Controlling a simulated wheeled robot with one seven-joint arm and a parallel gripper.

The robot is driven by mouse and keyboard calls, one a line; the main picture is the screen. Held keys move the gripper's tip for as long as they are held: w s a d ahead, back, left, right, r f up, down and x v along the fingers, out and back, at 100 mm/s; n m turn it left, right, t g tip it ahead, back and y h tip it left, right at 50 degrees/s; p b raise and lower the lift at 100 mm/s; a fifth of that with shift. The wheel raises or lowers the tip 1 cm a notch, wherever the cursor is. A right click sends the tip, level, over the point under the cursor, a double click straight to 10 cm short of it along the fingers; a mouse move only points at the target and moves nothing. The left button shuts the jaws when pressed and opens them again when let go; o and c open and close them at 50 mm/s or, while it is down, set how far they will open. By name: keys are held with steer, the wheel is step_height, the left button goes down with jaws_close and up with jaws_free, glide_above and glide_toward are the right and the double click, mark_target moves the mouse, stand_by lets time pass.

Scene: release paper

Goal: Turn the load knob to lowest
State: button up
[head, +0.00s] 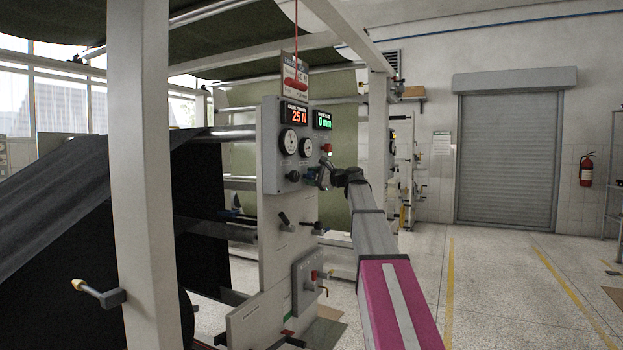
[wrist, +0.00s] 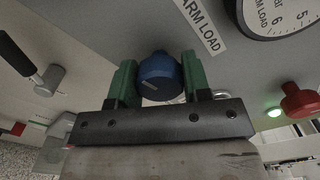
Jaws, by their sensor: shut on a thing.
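The load knob (wrist: 160,78) is a round blue knob below the label "ARM LOAD" (wrist: 200,22) in the wrist view. A pale pointer mark shows on its face, towards the lower left. The green fingers of my gripper (wrist: 159,72) are on either side of the knob and shut on it. In the head view my gripper (head: 324,178) is at the right part of the grey control panel (head: 270,155), where it largely hides the knob.
The panel bears a red display (head: 297,114) reading 25 N, a green display (head: 322,120) and two gauges. A black knob (head: 293,176) is left of my gripper. A red button (wrist: 300,100) and a black lever (wrist: 20,55) are nearby. Floor at right is clear.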

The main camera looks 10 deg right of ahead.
steer(key=n, duration=0.4)
steer(key=shift+n, duration=1.8)
steer(key=o, duration=0.9)
steer(key=shift+o, duration=0.2)
steer(key=shift+s+d, duration=0.1)
steer(key=v, duration=1)
steer(key=shift+s+d, duration=0.2)
steer(key=shift+d, duration=0.05)
steer(key=shift+f, duration=0.15)
